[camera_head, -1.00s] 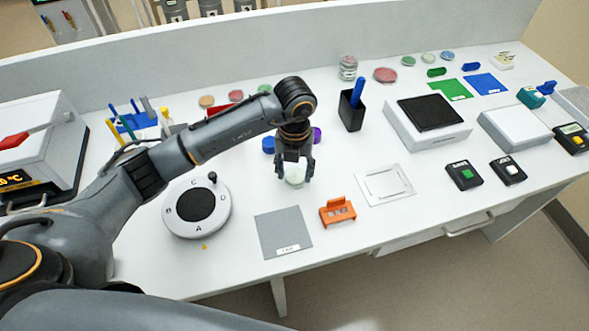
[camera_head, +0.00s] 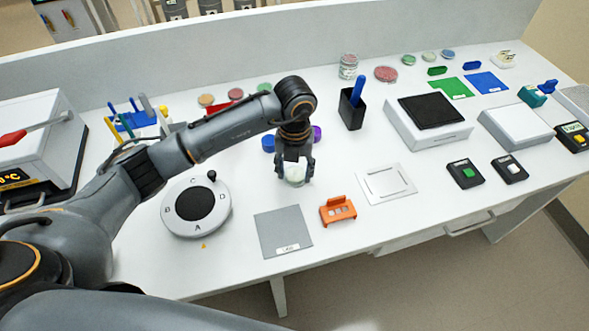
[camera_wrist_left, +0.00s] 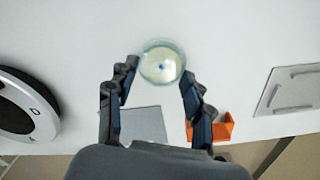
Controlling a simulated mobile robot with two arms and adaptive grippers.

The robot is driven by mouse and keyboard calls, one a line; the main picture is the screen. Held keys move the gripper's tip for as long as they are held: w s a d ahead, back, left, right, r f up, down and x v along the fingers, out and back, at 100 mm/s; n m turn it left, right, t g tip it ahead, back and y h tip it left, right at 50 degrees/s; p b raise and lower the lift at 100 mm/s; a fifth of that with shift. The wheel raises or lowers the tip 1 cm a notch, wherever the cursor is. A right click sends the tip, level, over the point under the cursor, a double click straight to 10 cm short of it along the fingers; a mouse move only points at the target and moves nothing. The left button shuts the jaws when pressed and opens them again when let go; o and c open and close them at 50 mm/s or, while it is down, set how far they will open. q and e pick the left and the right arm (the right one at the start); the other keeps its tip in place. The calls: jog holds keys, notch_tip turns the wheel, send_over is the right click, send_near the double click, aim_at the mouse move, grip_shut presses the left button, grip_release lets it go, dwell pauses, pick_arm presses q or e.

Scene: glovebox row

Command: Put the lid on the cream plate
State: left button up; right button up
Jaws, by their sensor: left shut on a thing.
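The cream plate (camera_head: 296,182) is a small round dish with pale cream contents, on the white bench under my left gripper. In the left wrist view the cream plate (camera_wrist_left: 160,67) shows between the fingers, with a clear round rim around the cream disc. My left gripper (camera_head: 295,176) points down, one finger on each side; its fingers also show in the left wrist view (camera_wrist_left: 160,75). It is shut on the clear lid, at the level of the plate. I cannot tell whether the lid touches the plate or sits slightly above it. My right gripper is not in view.
A grey mat (camera_head: 283,232) and an orange holder (camera_head: 338,211) lie in front of the plate. A round dial device (camera_head: 196,207) stands left, a white frame (camera_head: 386,185) right. Blue (camera_head: 268,144) and purple (camera_head: 316,133) items are behind. A black pen cup (camera_head: 351,112) stands farther back.

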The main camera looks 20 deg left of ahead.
pick_arm(q)
jog(key=o, duration=0.8)
jog(key=shift+r, duration=0.1)
